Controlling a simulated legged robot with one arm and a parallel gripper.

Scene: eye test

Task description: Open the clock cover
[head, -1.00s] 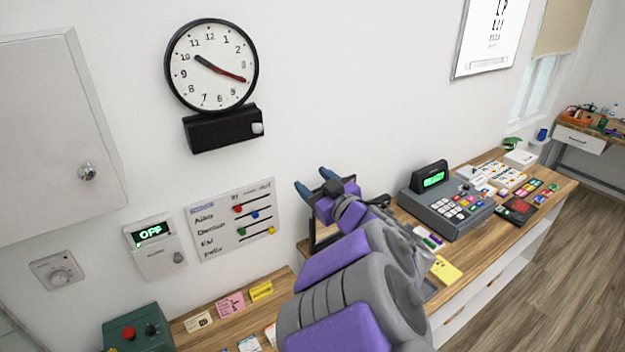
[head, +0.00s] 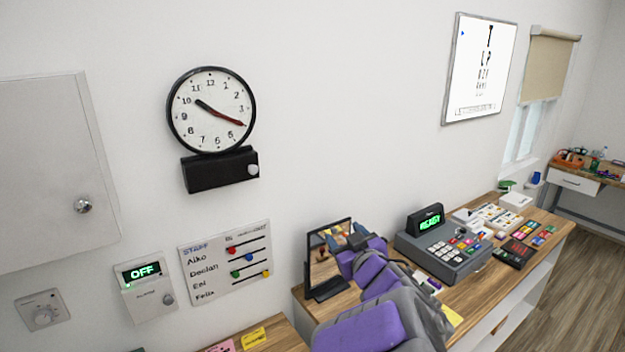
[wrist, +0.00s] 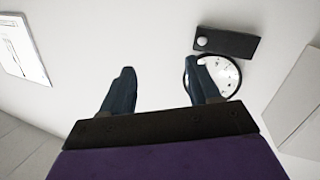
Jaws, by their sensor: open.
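The round wall clock (head: 211,110) has a black rim and a white face with dark and red hands. Its front looks closed against the rim; a clear cover cannot be made out. A black box (head: 215,172) with a white knob (head: 252,170) sits just below it. In the wrist view the clock (wrist: 228,82) appears upside down, with the black box (wrist: 226,43) above it. My gripper (wrist: 161,70) is open and empty. Its right finger overlaps part of the clock in that view; contact is not visible. In the head view my arm is low and right of the clock.
A framed mirror (head: 328,284) stands on the counter beside my arm. A cash register (head: 445,244) is to its right. A white cabinet (head: 50,170), an OFF panel (head: 146,285) and a staff board (head: 225,262) are on the wall.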

